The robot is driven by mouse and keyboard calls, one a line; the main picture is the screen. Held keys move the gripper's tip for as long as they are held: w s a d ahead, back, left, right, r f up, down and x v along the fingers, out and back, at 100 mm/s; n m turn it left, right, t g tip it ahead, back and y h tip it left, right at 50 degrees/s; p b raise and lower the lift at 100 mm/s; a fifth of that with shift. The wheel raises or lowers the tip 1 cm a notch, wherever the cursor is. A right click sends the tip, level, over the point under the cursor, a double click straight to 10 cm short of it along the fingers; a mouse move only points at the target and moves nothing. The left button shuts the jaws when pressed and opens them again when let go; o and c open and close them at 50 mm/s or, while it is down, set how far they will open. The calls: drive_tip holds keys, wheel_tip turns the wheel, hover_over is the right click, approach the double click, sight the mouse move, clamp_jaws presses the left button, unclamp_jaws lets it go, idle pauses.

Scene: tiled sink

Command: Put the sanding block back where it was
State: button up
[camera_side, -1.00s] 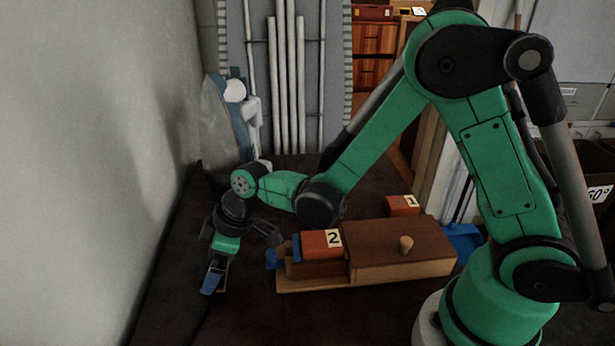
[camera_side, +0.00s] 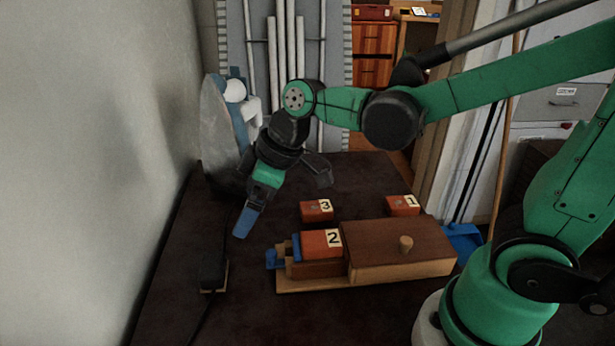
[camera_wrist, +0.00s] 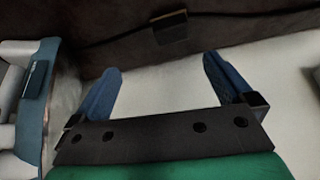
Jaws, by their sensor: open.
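The sanding block appears to be the small dark block with a pale lower edge (camera_side: 213,268), on the left part of the dark table in the side view. It also shows near the top of the wrist view (camera_wrist: 170,27), beyond my fingertips. My gripper (camera_side: 243,224) is above the table, up and to the right of the block in the side view, apart from it. In the wrist view my gripper (camera_wrist: 160,68) has its two blue fingers spread with nothing between them. The side view shows only one blue finger clearly.
A wooden box (camera_side: 400,246) with a knob bears orange block 2 (camera_side: 320,243) at its left end. Orange blocks 3 (camera_side: 316,210) and 1 (camera_side: 402,205) stand behind it. A grey-and-blue bag-like item (camera_side: 225,125) leans by the wall. A dark cord (camera_wrist: 110,37) crosses the table.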

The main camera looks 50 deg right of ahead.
drive_tip(key=s+d+m+t+h, duration=0.1)
drive_tip(key=s+d+m, duration=0.1)
drive_tip(key=s+d+m+t+h, duration=0.1)
drive_tip(key=d+m, duration=0.2)
drive_tip(key=s+d+r+m+h, duration=0.1)
drive_tip(key=s+d+m, duration=0.1)
drive_tip(key=shift+s+d+r+t, duration=0.1)
drive_tip(key=shift+s+d+t, duration=0.2)
drive_tip(key=shift+s+t, duration=0.1)
